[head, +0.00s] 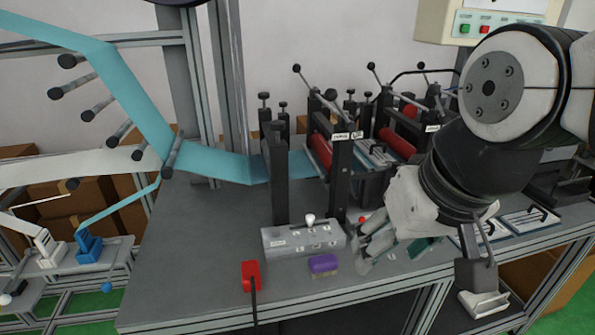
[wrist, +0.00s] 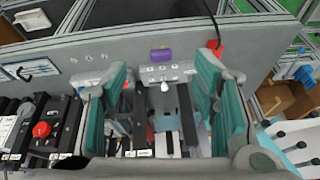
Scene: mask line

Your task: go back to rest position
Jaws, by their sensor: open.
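My gripper (head: 378,240) is open and empty in the head view, held in front of the machine line and above the front part of the grey table (head: 205,255). In the wrist view my gripper (wrist: 160,85) shows two green-padded fingers spread wide with nothing between them. Between and beyond the fingers lie the grey control box (wrist: 165,73) with its white-knobbed lever and a purple block (wrist: 161,54). In the head view the control box (head: 303,238) and the purple block (head: 323,264) are to the left of my gripper.
A red block (head: 250,275) with a black cable sits at the table's front. Blue sheet (head: 225,162) runs into red rollers (head: 320,152) behind. A control panel (head: 488,24) is at upper right. The table's left part is clear.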

